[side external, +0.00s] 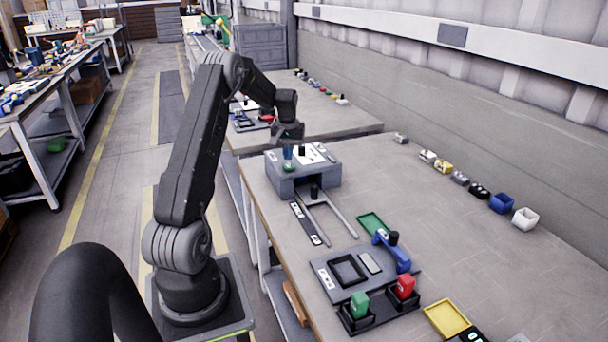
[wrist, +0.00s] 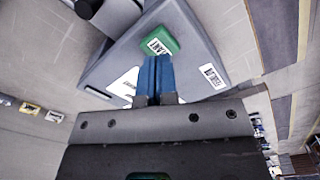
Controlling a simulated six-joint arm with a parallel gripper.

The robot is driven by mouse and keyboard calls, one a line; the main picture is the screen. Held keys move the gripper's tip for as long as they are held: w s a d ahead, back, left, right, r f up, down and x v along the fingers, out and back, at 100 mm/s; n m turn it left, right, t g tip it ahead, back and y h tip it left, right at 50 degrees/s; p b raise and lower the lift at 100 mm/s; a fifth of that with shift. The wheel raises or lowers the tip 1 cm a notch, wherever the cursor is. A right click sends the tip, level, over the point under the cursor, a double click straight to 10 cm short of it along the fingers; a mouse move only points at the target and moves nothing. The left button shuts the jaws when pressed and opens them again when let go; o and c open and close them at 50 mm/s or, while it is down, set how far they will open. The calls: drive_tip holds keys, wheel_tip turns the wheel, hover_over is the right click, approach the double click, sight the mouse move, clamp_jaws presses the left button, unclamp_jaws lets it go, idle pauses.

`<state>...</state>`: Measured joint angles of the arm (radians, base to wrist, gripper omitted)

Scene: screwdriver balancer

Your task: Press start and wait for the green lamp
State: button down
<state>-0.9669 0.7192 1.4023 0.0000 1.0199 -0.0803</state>
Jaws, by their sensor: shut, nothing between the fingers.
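The grey balancer box (side external: 318,173) stands on the near bench. Its green start button (side external: 289,167) is on the left part of its top. In the wrist view the green button (wrist: 161,42) carries a white label and lies just beyond my fingertips. My gripper (side external: 288,153) points down over the button, its blue fingers closed together and empty. In the wrist view my gripper (wrist: 155,62) meets the button's near edge; I cannot tell whether it touches. I cannot make out a lit green lamp in either view.
Two rails (side external: 340,222) run out in front of the box. A grey fixture plate (side external: 325,278), a blue stand (side external: 398,256), and green and red blocks (side external: 405,287) sit nearer. The bench to the right is mostly clear.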

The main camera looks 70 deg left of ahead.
drive_tip(key=shift+f, duration=1.3)
idle(1.0)
drive_tip(key=shift+r, duration=3.5)
drive_tip(key=shift+r, duration=0.1)
wheel_tip(320, 180, up, 6)
drive_tip(key=shift+f, duration=0.1)
